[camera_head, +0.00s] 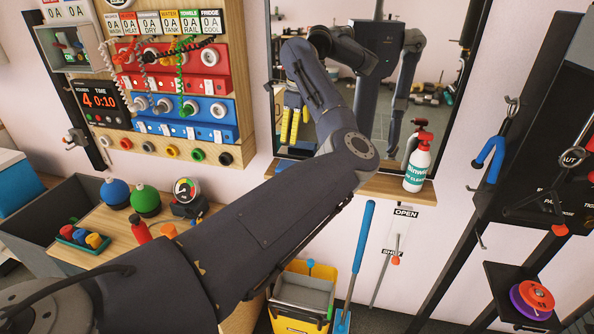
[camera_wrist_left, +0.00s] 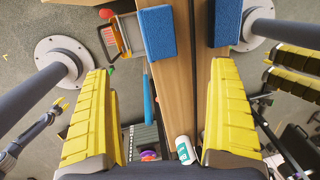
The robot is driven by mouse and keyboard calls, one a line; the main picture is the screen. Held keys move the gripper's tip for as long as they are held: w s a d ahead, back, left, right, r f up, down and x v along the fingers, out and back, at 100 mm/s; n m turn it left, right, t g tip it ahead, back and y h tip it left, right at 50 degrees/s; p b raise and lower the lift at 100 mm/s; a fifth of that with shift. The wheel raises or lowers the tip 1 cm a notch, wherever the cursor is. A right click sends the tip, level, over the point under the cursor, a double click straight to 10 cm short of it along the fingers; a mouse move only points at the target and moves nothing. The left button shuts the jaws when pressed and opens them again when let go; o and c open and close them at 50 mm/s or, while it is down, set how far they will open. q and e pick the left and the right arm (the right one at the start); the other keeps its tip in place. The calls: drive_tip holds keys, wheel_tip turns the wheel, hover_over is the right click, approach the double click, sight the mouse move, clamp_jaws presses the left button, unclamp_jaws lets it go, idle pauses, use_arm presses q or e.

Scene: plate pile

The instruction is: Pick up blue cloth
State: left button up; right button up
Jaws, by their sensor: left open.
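The blue cloth (camera_wrist_left: 157,33) shows in the left wrist view as a folded, textured blue pad on the wooden shelf (camera_wrist_left: 175,95). My left gripper (camera_head: 290,140) has yellow fingers and is above the left end of the shelf (camera_head: 385,187), in front of the mirror. In the left wrist view this gripper (camera_wrist_left: 160,75) is open and empty, and the cloth is beyond its fingertips, apart from them. A second blue pad across the dark edge is the cloth's reflection. My right gripper is not in view.
The mirror (camera_head: 437,100) stands behind the shelf. A white spray bottle with a red head (camera_head: 417,160) stands on the shelf's right part. A blue-handled mop (camera_head: 361,250) and a yellow bucket (camera_head: 300,318) are below. A switch panel (camera_head: 185,105) is left.

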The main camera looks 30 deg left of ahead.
sight(283, 164)
use_arm(q)
drive_tip(key=f, duration=0.5)
drive_tip(key=w+a+f, duration=0.1)
drive_tip(key=f, duration=0.5)
drive_tip(key=a+f, duration=0.1)
drive_tip(key=f, duration=0.5)
drive_tip(key=shift+w+a, duration=0.25)
drive_tip(key=shift+w, duration=0.15)
drive_tip(key=shift+r, duration=0.1)
drive_tip(key=c, duration=1.3)
drive_tip(key=shift+r, duration=0.1)
drive_tip(key=shift+c, duration=0.2)
